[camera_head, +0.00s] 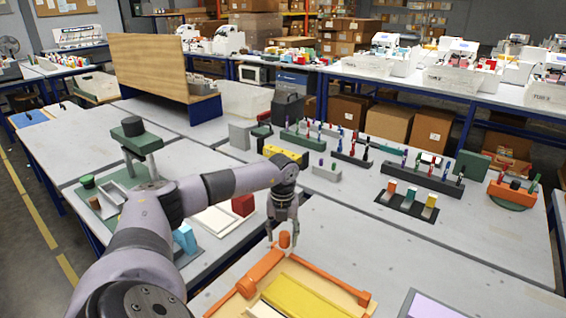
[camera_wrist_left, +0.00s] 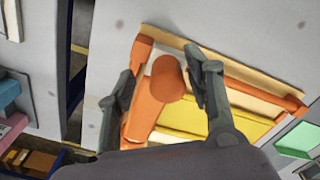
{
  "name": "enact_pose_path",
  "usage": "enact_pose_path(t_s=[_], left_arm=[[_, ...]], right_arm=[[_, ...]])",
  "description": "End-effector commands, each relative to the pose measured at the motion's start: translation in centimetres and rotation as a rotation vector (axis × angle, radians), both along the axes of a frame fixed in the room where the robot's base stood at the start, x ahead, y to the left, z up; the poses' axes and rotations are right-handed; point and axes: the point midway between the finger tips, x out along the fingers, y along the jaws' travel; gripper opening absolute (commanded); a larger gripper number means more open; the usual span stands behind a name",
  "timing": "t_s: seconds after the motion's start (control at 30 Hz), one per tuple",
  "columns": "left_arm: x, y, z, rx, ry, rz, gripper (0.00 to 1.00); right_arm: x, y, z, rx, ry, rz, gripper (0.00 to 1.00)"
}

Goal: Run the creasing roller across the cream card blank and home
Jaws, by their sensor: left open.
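My left gripper (camera_head: 282,232) is open, pointing down over an orange knob (camera_head: 285,241). In the left wrist view the orange knob (camera_wrist_left: 168,78) shows between the two spread fingers (camera_wrist_left: 162,88), and I see no clear contact. The knob appears to belong to the orange roller part (camera_head: 258,274) of the plotter, whose orange bar (camera_wrist_left: 146,118) runs below it. A yellow panel (camera_head: 305,298) lies beside it on a cream-coloured bed (camera_wrist_left: 262,106). I cannot tell the cream card blank apart from this bed. My right gripper is not in view.
A second orange bar (camera_head: 330,277) runs along the bed's far edge. Racks of pens (camera_head: 430,182) and a block tray (camera_head: 408,204) stand farther back. A lilac panel (camera_head: 432,306) lies at the lower right. The grey table (camera_head: 430,260) between is clear.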

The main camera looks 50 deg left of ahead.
Motion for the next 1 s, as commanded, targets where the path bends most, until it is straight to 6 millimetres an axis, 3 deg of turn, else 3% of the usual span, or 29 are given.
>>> enact_pose_path(t_s=[0.23, 0.37, 0.8, 1.0], left_arm=[[0.0, -0.1, 0.0, -0.002, 0.001, -0.002, 0.48], [0.1, -0.1, 1.2, -0.002, -0.002, -0.002, 0.48], [0.1, -0.1, 9.8, -0.002, -0.004, 0.0, 0.48], [0.0, -0.1, 11.7, -0.001, 0.0, 0.0, 0.48]], right_arm=[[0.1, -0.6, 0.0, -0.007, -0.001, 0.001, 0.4], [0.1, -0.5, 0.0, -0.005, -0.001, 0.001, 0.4], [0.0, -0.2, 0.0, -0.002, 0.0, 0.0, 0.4], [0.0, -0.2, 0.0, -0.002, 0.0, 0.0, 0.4]])
